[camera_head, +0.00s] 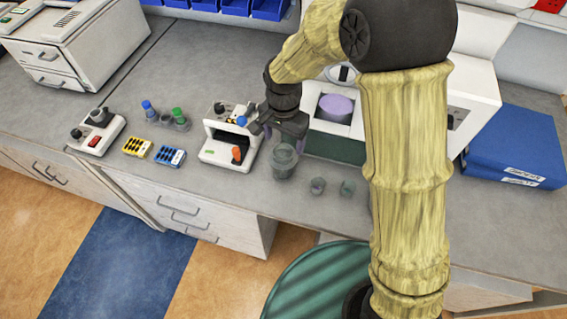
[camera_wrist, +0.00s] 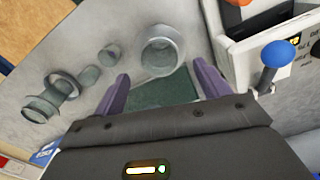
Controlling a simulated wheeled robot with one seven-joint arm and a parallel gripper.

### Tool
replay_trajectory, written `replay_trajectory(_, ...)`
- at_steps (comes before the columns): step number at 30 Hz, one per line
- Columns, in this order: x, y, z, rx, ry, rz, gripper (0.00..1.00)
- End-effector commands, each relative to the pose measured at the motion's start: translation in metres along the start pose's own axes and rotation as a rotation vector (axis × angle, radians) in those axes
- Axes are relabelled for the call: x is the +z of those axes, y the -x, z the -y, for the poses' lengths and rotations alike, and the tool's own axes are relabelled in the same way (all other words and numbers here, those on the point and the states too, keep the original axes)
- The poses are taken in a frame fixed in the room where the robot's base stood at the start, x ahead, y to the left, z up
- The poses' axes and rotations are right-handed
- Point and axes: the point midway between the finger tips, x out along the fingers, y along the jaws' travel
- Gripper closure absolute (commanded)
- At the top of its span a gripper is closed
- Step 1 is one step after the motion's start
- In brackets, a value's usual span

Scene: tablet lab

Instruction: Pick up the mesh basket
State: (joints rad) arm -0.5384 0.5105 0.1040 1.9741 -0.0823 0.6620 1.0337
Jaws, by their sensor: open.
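A grey-green, open-topped cup shape (camera_head: 283,166), which I take for the mesh basket, stands upright on the grey bench. It also shows in the wrist view (camera_wrist: 162,54), just beyond the fingertips and between their lines. Its mesh cannot be made out. My gripper (camera_head: 285,137) is above and behind it in the head view. In the wrist view my gripper (camera_wrist: 160,72) has its two purple fingers spread, with nothing between them. I cannot tell whether either finger touches the cup.
Two small cups (camera_head: 317,186) (camera_head: 347,188) stand right of it. A white device with an orange knob (camera_head: 237,154) stands close left. A dark green surface (camera_head: 335,147) lies behind, before a white machine. The bench's front edge is near.

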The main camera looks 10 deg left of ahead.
Motion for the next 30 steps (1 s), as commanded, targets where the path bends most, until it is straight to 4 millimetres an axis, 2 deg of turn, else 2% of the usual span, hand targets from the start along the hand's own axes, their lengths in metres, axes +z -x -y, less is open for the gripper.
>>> replay_trajectory(7,0.001,-0.040,0.000,0.003,0.002,0.002,0.25)
replay_trajectory(22,0.000,-0.053,0.000,0.001,0.000,0.001,0.25)
replay_trajectory(30,0.000,-0.090,0.000,0.003,0.001,0.002,0.25)
